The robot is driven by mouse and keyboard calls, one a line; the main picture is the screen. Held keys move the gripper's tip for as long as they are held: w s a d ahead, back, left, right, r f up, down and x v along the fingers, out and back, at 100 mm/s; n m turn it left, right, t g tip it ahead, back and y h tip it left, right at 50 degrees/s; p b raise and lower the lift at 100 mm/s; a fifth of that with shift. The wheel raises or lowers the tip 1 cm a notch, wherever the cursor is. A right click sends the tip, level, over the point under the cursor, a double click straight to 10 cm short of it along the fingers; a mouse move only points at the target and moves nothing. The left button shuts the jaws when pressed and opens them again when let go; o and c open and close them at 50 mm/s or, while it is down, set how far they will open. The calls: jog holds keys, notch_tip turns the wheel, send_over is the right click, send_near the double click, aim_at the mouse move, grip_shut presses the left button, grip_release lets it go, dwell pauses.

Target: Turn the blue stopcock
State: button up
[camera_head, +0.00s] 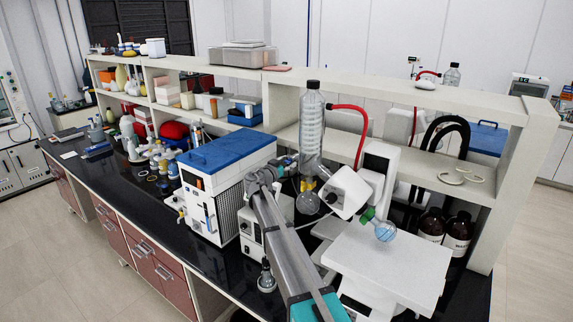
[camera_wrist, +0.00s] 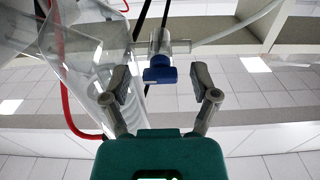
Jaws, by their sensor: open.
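The blue stopcock (camera_wrist: 160,73) shows in the wrist view as a small blue handle on a clear glass fitting with a pale tube running off to the right. My gripper (camera_wrist: 161,84) is open and empty, with one finger to the left of the stopcock and one to the right. The handle appears between or just beyond the fingertips, with no contact visible. In the head view my arm reaches to the glass condenser (camera_head: 312,125) of the rotary evaporator.
The clear condenser glass (camera_wrist: 90,60) and a red hose (camera_wrist: 63,75) are close on the left in the wrist view. In the head view a blue-topped chiller (camera_head: 215,190) stands left of my arm, and a white bench unit (camera_head: 395,255) with a round flask (camera_head: 384,231) is on the right.

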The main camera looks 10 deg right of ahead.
grip_shut()
dwell(0.5)
